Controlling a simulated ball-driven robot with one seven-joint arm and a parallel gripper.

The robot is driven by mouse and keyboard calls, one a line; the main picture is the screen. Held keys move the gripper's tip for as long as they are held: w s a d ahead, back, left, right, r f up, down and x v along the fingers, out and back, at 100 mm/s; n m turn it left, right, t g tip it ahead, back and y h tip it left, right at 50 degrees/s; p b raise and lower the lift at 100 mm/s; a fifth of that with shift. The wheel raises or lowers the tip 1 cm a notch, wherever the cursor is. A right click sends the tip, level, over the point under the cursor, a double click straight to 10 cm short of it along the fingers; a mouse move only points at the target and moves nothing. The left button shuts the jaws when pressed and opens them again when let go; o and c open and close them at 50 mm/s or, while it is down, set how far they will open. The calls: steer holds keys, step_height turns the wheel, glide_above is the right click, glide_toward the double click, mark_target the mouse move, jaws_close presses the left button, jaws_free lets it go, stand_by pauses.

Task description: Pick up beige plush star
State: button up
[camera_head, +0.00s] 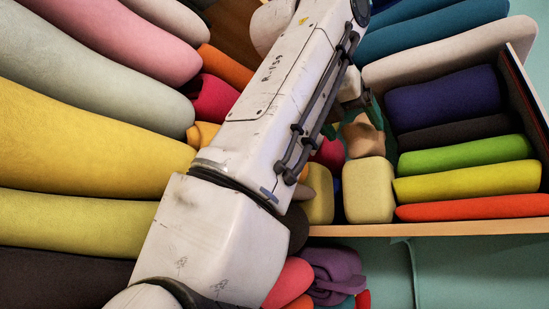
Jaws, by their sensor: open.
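A small tan-beige soft thing (362,137), which looks like the plush star, sits on the shelf just above a pale yellow block; only part of it shows and its full outline is hidden. My gripper (354,121) is at this thing, behind my white arm. Its dark green fingers show at the left and upper right of the beige thing, apart from each other. The arm hides much of the gripper, and I cannot tell whether the fingers touch the beige thing.
Pale yellow blocks (368,190) stand on the wooden shelf (450,229). Folded fabrics in green (465,155), yellow, red and navy fill its right side. Large fabric rolls (80,135) lie at the left. A purple fabric bundle (332,272) lies below the shelf. The space around the gripper is tight.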

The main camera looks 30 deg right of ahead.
mark_target(357, 132)
steer(key=p+x, duration=0.1)
steer(key=x, duration=0.3)
steer(key=shift+r, duration=0.15)
steer(key=shift+d+p, duration=0.3)
steer(key=c, duration=0.9)
steer(key=shift+c, duration=0.2)
